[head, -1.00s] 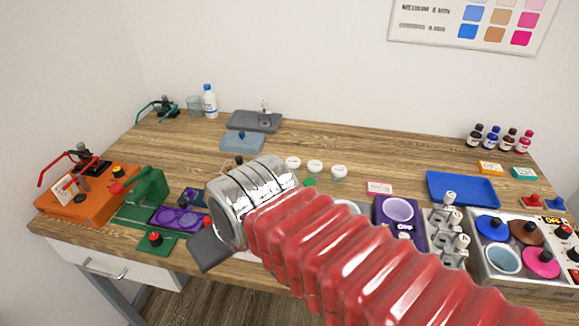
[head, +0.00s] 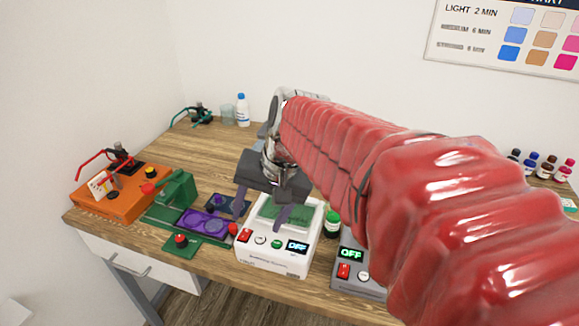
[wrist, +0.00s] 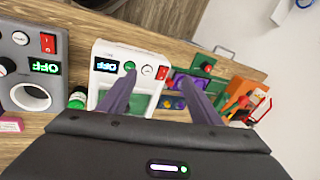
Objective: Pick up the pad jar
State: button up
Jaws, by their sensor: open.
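No jar labelled as the pad jar can be made out. A clear, bluish glass jar (head: 227,115) stands at the back left of the table, beside a white bottle. A small green-capped bottle (head: 332,222) stands right of the white device; it also shows in the wrist view (wrist: 77,99). I cannot tell whether either is the pad jar. My gripper (head: 262,208) is open and empty above the white device (head: 275,262). In the wrist view my gripper (wrist: 155,84) has its fingers apart, with the device's green top behind them. My arm hides the table's middle and right.
An orange device (head: 120,190) and a green device (head: 178,190) with purple round pads stand at left. A grey device (head: 357,278) with an OFF display stands right of the white one. The white bottle (head: 242,110) is at the back. Bare wood shows at back left.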

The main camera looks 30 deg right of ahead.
jog(key=w+d+f+m+y, duration=0.1)
jog(key=w+d+m, duration=0.2)
jog(key=d, duration=0.3)
jog(key=w+d+f+m+t+y, duration=0.1)
jog(key=w+d+m, duration=0.1)
jog(key=d+m, duration=0.2)
jog(key=w+d+f+m+y, duration=0.1)
jog(key=w+d+m+y, duration=0.1)
jog(key=d, duration=0.6)
jog(key=shift+w+m, duration=0.8)
jog(key=shift+m, duration=0.1)
jog(key=s+d+f+m+t, duration=0.1)
jog(key=d+f+m, duration=0.1)
jog(key=d, duration=0.5)
jog(key=s+d+f+m+t+y, duration=0.1)
jog(key=d+f+m+t, duration=0.1)
jog(key=d+m, duration=0.2)
jog(key=s+d+f+m+t, duration=0.1)
jog(key=d+f+m+t, duration=0.1)
jog(key=d, duration=0.9)
jog(key=shift+f+m+y, duration=0.2)
jog(key=shift+m+y, duration=0.1)
jog(key=shift+m, duration=0.4)
jog(key=shift+w, duration=0.1)
jog(key=shift+a, duration=0.1)
jog(key=shift+x, duration=4.3)
jog(key=shift+w, duration=0.2)
